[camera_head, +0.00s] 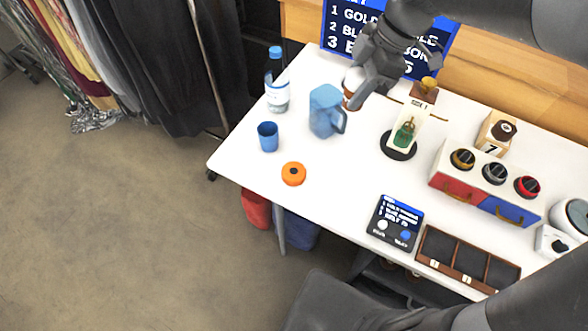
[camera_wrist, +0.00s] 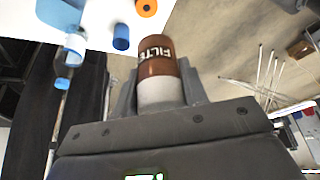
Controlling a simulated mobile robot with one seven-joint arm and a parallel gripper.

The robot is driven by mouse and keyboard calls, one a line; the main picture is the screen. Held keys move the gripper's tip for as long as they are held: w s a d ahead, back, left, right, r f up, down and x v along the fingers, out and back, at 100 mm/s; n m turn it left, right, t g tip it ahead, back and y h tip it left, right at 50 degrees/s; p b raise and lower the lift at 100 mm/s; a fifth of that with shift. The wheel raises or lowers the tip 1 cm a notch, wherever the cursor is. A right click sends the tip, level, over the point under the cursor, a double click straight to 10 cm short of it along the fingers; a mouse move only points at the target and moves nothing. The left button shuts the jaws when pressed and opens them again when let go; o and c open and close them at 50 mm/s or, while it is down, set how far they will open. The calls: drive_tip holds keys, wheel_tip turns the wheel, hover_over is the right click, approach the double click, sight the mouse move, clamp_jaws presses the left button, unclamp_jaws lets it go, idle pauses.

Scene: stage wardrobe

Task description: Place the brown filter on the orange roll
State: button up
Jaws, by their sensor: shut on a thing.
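My gripper (camera_head: 360,92) is shut on the brown filter (camera_head: 350,82), which is partly hidden by the fingers in the head view, behind the blue pitcher. In the wrist view the filter (camera_wrist: 158,58) is a brown cylinder with white lettering and a pale lower part, between the fingers of my gripper (camera_wrist: 160,92). The orange roll (camera_head: 293,173) lies flat near the front left of the white table, apart from the filter. It also shows at the top of the wrist view (camera_wrist: 147,6).
A blue pitcher (camera_head: 325,112), blue cup (camera_head: 268,136) and water bottle (camera_head: 276,82) stand near the roll. A green bottle on a dark stand (camera_head: 404,135), a drawer box (camera_head: 485,187) and a dark tray (camera_head: 466,262) are to the right. The table around the roll is clear.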

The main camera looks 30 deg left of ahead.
wheel_tip(320, 180, down, 18)
approach(286, 172)
drive_tip(key=shift+s+a, duration=0.45)
drive_tip(key=shift+a, duration=0.3)
drive_tip(key=shift+f, duration=2.05)
drive_tip(key=shift+f, duration=0.1)
drive_tip(key=o, duration=1)
drive_tip(key=v, duration=1.2)
drive_tip(key=shift+a, duration=0.15)
